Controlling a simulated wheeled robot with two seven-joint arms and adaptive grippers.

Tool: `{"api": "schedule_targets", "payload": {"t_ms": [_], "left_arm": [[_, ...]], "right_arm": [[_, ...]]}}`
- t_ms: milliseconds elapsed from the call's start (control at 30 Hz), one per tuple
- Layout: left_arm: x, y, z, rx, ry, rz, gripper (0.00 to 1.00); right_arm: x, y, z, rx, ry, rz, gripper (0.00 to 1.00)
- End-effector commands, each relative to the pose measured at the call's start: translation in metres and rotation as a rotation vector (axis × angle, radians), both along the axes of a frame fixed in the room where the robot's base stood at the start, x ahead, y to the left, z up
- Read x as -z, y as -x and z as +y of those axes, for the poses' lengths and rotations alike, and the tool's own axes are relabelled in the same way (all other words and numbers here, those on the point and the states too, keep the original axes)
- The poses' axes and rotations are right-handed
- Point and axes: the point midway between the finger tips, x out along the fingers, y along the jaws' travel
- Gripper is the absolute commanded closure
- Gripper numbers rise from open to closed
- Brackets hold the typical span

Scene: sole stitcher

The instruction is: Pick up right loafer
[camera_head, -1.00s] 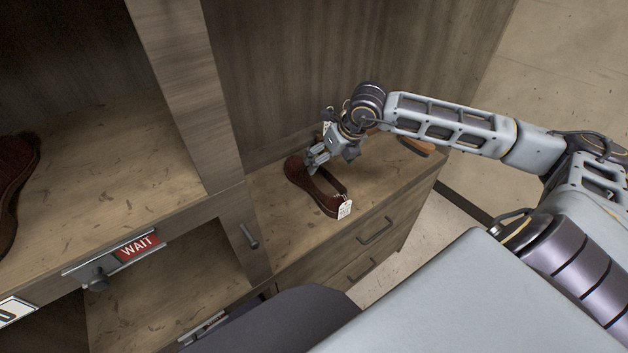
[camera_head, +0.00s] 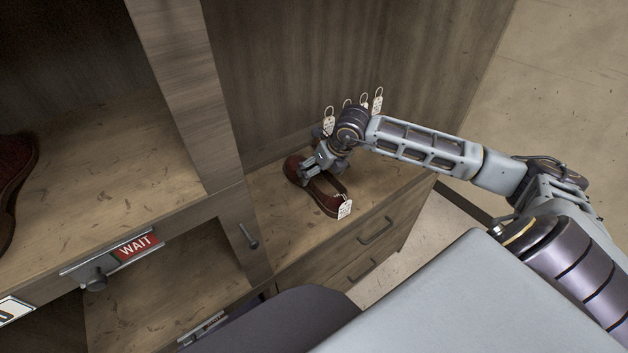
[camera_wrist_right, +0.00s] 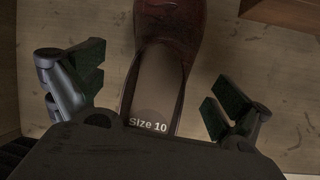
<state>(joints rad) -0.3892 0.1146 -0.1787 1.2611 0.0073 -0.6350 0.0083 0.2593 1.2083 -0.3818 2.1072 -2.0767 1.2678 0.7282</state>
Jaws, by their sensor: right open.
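A dark red-brown loafer (camera_head: 324,198) with a white tag (camera_head: 344,209) lies on the wooden counter (camera_head: 285,235), its toe to the upper left. My right gripper (camera_head: 311,174) is over the front part of the loafer. In the right wrist view the loafer (camera_wrist_right: 166,30) points up the picture, and its insole reads "Size 10". The open fingers of my right gripper (camera_wrist_right: 155,92) stand on either side of it, apart from its sides. The heel is hidden behind the gripper body. My left gripper is not in view.
Several white tags (camera_head: 377,101) hang on the back panel behind the wrist. A cabinet at left has a red WAIT sign (camera_head: 137,246) and another dark red shoe (camera_head: 12,180) on its shelf. A brown block (camera_wrist_right: 285,14) is at the upper right in the wrist view.

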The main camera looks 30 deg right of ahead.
Motion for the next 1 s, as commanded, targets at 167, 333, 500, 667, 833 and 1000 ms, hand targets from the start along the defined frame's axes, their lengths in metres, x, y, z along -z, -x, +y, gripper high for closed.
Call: {"api": "schedule_targets", "payload": {"t_ms": [167,333,500,667,833,1000], "left_arm": [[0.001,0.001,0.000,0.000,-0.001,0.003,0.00],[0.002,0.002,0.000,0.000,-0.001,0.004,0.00],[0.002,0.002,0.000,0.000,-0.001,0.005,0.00],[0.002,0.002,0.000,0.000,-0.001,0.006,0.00],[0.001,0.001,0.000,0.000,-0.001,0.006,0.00],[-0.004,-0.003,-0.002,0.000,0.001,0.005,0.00]], "right_arm": [[0.000,0.000,0.000,0.000,0.000,0.000,0.00],[0.001,0.000,0.000,0.000,0.000,0.000,0.00],[0.007,-0.003,0.000,-0.001,-0.001,0.001,0.00],[0.019,-0.010,-0.001,0.000,-0.002,0.001,0.00],[0.035,-0.018,-0.001,-0.001,-0.002,0.001,0.00],[0.045,-0.023,0.000,0.000,-0.001,0.000,0.00]]}}
